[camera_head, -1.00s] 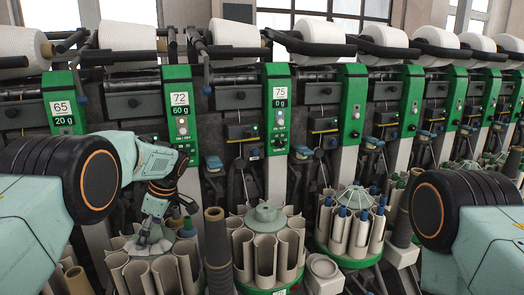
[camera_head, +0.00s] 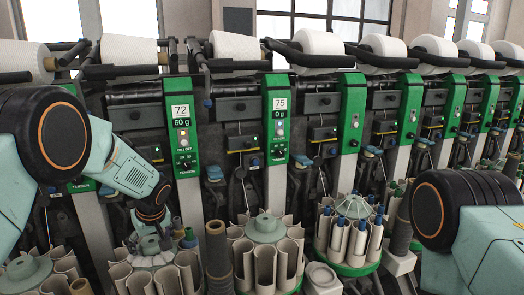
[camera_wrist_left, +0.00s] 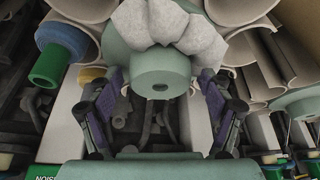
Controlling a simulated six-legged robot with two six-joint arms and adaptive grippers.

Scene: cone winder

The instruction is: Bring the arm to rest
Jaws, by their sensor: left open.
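My left arm comes in from the left of the head view, its forearm sloping down to the right. My left gripper (camera_head: 150,245) points down over the round magazine of cream tubes (camera_head: 190,270) in front of the unit marked 72. In the left wrist view its two fingers (camera_wrist_left: 160,112) stand well apart with no object held between them. A pale green hub (camera_wrist_left: 160,72) shows beyond the fingers. I cannot tell whether the gripper touches the magazine. Only a dark joint and pale link of my right arm show at the right; its gripper is out of view.
The cone winder's green panels (camera_head: 280,125) and white cones (camera_head: 235,48) stand in a row behind. More tube magazines (camera_head: 265,228) stand along the front. A tall brown tube (camera_head: 217,255) stands right of the gripper. A blue and green bobbin (camera_wrist_left: 58,55) shows in the wrist view.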

